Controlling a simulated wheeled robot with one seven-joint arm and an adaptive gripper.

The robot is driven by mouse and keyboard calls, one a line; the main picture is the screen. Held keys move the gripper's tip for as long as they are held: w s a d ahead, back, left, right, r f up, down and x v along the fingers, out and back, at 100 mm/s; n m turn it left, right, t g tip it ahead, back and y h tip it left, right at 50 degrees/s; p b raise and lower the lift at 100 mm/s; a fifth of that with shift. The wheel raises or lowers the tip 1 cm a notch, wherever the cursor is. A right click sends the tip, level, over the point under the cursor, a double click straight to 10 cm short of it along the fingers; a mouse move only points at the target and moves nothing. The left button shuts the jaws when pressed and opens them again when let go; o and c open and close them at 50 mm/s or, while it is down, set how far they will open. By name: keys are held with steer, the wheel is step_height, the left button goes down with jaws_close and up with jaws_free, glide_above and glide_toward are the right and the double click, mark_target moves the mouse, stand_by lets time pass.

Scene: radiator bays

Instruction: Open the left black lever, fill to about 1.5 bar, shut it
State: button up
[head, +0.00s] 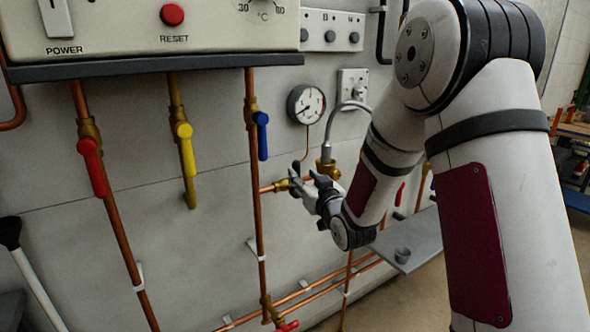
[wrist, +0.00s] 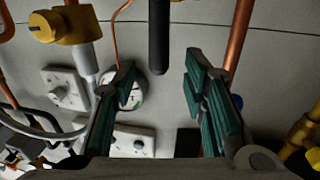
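A black lever (wrist: 159,35) hangs into the wrist view from the top edge. It lies between the two green-padded fingers of my gripper (wrist: 159,68), with a visible gap on each side. In the head view my gripper (head: 307,182) is at the brass fittings beside the copper pipe, and it hides most of the lever there. The round pressure gauge (head: 306,104) is on the wall above my gripper; its needle is too small to read surely. The gauge face (wrist: 134,94) is partly behind a finger in the wrist view. A brass valve (wrist: 65,27) joins the grey hose (wrist: 87,62).
Red (head: 92,165), yellow (head: 186,150) and blue (head: 262,135) levers are on pipes to the left under the boiler (head: 150,35). A wall socket (head: 353,84) is behind the hose.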

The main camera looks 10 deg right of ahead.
mark_target(298, 170)
steer(key=w, duration=0.6)
steer(key=shift+w+a, duration=0.15)
steer(key=shift+a, duration=0.15)
jaws_close()
